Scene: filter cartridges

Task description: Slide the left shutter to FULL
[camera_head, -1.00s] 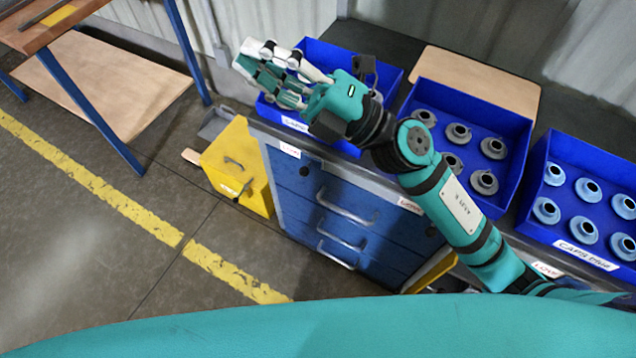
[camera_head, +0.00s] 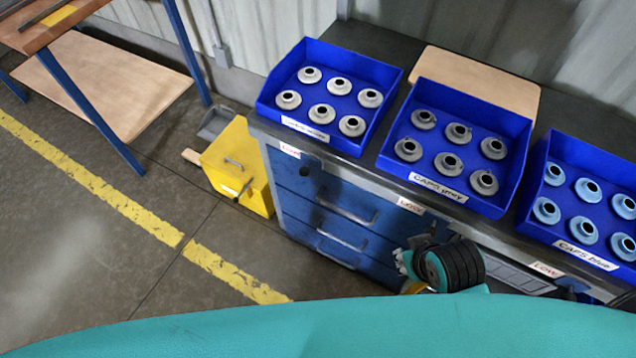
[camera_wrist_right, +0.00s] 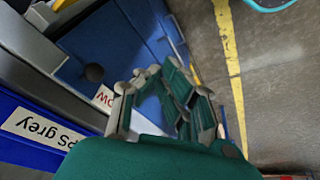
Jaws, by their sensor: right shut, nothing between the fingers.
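The left shutter's front is under the leftmost blue bin, with a white label (camera_head: 290,150) that seems to read LOW and a dark knob (camera_head: 305,169) beside it. I cannot make out a FULL mark. My right gripper (camera_head: 406,262) is low in front of the bench, right of the left shutter and below the grey-caps bin. In the right wrist view my right gripper (camera_wrist_right: 172,82) is shut and empty, near a LOW label (camera_wrist_right: 104,98) and a round knob (camera_wrist_right: 95,72). My left gripper is not in view.
Blue bins of white caps (camera_head: 265,100), grey caps (camera_head: 395,160) and blue caps (camera_head: 530,205) stand on the bench. Blue drawers with handles (camera_head: 345,210) are below. A yellow box (camera_head: 235,165) stands on the floor left of the bench. The floor in front is clear.

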